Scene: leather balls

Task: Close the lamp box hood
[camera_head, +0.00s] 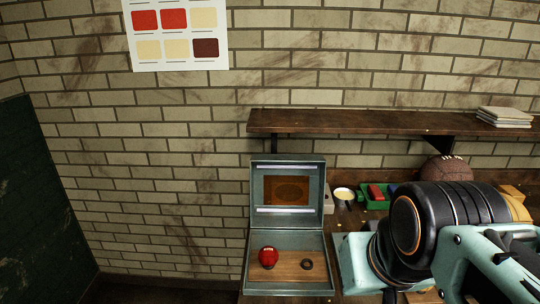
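The lamp box (245,265) is a grey-green case on the bench at bottom centre. Its hood (313,180) stands raised at the back, nearly upright, so the box is open. Two pale light strips and a brown panel with an oval mark show inside the hood. A red ball (268,257) and a small dark ring (307,264) rest on the wooden floor of the box. My arm, black and teal, fills the lower right, to the right of the box and apart from the hood. I cannot make out my gripper's fingers.
A dark wooden shelf (350,122) with a pale stack (504,117) runs above and behind the hood. A brown ball (446,169), a green tray (364,203) and a small yellow-filled cup (344,194) lie right of the box. A colour chart (177,35) hangs on the brick wall.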

